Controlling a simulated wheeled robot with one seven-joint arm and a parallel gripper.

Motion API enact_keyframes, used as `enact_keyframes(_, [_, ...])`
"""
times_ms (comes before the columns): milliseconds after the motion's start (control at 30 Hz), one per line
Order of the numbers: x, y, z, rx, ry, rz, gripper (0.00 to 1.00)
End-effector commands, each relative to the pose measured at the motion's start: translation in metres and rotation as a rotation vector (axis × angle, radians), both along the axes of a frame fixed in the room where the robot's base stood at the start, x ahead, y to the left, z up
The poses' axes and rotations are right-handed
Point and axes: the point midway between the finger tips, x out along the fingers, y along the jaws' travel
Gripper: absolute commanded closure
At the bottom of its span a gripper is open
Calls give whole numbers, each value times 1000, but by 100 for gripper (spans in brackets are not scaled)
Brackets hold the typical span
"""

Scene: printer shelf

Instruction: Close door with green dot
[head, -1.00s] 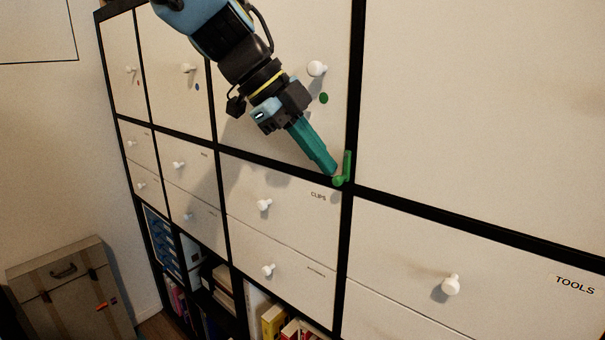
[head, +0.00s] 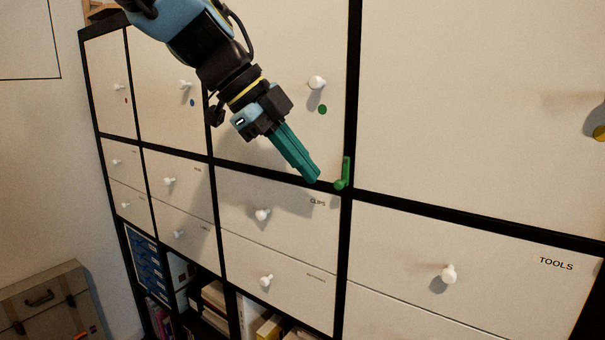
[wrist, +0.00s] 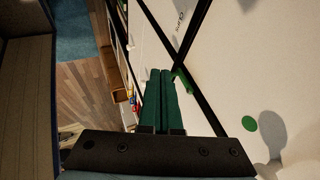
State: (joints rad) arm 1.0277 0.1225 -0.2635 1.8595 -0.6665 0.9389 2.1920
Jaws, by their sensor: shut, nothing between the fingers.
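The white door with the green dot (head: 283,132) is in the middle of the head view and looks flush with the black frame. Its green dot (head: 322,110) sits just below a white knob (head: 317,82). The dot also shows at right in the wrist view (wrist: 250,123). A small green L-shaped piece (head: 343,175) is at the door's lower right corner, on the black frame. My gripper (head: 314,180), with teal fingers, is shut and empty. Its tips appear just left of the green piece, near the door's lower edge; contact with the door cannot be told.
Doors with a red dot (head: 125,100) and a blue dot (head: 192,102) are at left and look shut. A yellow dot (head: 600,133) is on the large right door. Drawers, including CLIPS (head: 275,200) and TOOLS (head: 500,265), lie below. A brown case (head: 45,300) stands lower left.

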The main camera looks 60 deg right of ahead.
Motion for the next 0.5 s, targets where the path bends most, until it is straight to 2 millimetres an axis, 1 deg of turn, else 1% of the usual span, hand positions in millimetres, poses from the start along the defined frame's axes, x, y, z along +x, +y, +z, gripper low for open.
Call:
enact_keyframes(167, [9, 11, 16, -1, -1, 0, 100])
enact_keyframes(500, [28, 35, 57, 0, -2, 0, 100])
